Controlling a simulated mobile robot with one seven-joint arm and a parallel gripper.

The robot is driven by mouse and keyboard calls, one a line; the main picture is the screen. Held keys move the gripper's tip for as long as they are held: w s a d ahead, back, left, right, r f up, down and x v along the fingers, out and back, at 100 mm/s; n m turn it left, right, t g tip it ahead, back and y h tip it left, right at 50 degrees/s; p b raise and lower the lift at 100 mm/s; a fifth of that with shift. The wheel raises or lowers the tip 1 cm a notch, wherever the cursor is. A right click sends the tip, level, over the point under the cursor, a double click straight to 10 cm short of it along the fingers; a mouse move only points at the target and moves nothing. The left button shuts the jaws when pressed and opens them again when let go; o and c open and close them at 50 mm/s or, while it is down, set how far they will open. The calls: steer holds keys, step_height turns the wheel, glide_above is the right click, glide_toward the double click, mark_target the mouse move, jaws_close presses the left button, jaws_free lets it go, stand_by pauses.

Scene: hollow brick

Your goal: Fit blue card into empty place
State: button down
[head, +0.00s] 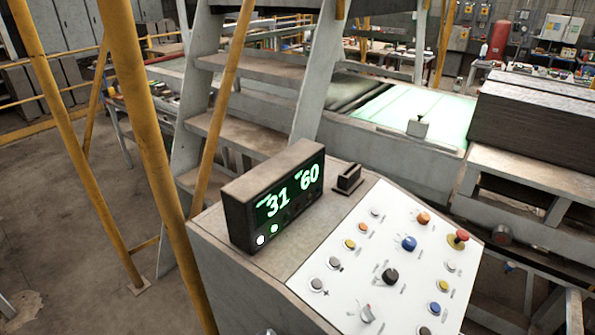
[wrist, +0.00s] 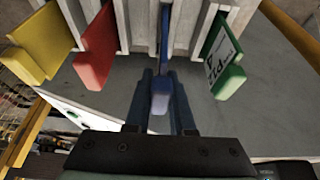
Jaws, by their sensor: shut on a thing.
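In the wrist view, my gripper (wrist: 161,84) is shut on the blue card (wrist: 165,40), holding it by its thick blue end. The card is seen nearly edge-on and points away from me toward the pale rack (wrist: 138,22). It lines up with the gap between the red card (wrist: 95,50) and the green card (wrist: 226,66). I cannot tell how far its far edge is inside the slot. A yellow card (wrist: 42,42) sits at the far left of the rack. Neither the cards nor my gripper show in the head view.
The red and green cards stick out on either side of my fingers. The head view shows a control panel (head: 335,262) with buttons, a display box (head: 275,195) reading 31 and 60, a small black holder (head: 347,177), yellow posts (head: 165,160) and metal stairs (head: 240,130).

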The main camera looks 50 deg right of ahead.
steer(key=shift+f+b, duration=0.7)
steer(key=shift+f, duration=0.4)
steer(key=c, duration=0.7)
jaws_free()
steer(key=shift+v, duration=6.5)
